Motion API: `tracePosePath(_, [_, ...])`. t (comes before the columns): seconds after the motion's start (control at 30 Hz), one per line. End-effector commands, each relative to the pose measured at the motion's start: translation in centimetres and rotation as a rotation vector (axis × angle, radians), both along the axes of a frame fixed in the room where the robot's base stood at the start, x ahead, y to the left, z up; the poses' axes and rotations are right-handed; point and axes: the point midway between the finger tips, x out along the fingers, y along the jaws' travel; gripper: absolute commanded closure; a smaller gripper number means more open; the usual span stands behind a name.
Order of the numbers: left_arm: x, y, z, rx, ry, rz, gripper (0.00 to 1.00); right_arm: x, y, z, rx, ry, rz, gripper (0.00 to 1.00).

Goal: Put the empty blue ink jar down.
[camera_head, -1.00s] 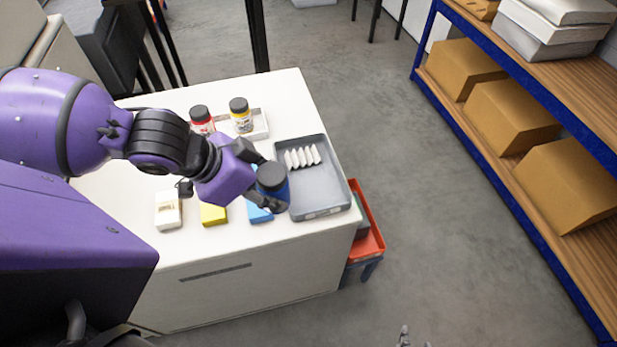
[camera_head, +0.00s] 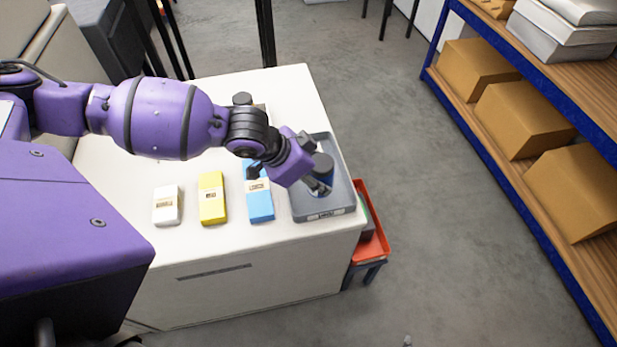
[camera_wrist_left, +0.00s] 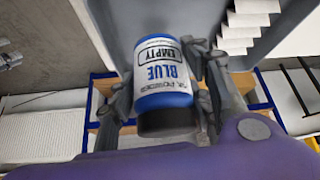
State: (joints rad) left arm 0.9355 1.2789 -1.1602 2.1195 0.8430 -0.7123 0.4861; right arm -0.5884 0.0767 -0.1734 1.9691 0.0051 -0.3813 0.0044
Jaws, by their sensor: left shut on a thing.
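The blue ink jar (camera_head: 322,178) has a dark lid. In the left wrist view its label reads "BLUE EMPTY" (camera_wrist_left: 164,75). My left gripper (camera_head: 318,184) is shut on the jar, with a finger on each side of it, also in the left wrist view (camera_wrist_left: 170,92). The jar is over the grey tray (camera_head: 337,206) at the table's right end. I cannot tell whether its base touches the tray floor. My right gripper is not in view.
White (camera_head: 167,206), yellow (camera_head: 212,200) and blue (camera_head: 259,202) boxes stand along the table's front. Another dark-lidded jar (camera_head: 242,99) stands behind my arm. White pleated pieces (camera_wrist_left: 243,28) lie in the tray. A red bin (camera_head: 372,240) is below the table's right side.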

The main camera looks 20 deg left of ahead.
Motion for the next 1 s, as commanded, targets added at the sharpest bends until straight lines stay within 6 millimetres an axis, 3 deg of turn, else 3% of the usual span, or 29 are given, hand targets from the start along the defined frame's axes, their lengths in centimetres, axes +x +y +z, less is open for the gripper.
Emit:
tracePosePath(0.2, [0.3, -0.2, -3.1, -0.001, -0.002, -0.001, 0.83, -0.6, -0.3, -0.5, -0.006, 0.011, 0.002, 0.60])
tracePosePath(0.6, [0.3, -0.1, -3.6, 0.000, -0.002, 0.000, 0.83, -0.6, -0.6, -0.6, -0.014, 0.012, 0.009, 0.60])
tracePosePath(0.63, [0.3, -0.1, -3.6, 0.000, -0.003, 0.000, 0.51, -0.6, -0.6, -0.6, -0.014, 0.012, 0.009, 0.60])
tracePosePath(0.7, [0.3, -0.1, -3.6, 0.000, -0.003, 0.000, 0.41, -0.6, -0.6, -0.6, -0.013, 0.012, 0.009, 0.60])
tracePosePath(0.77, [0.3, -0.1, -3.5, 0.000, -0.002, 0.000, 0.35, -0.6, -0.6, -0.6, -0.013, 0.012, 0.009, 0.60])
tracePosePath(1.0, [0.3, -0.1, -3.5, 0.000, -0.002, 0.000, 0.35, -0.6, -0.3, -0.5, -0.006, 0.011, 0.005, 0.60])
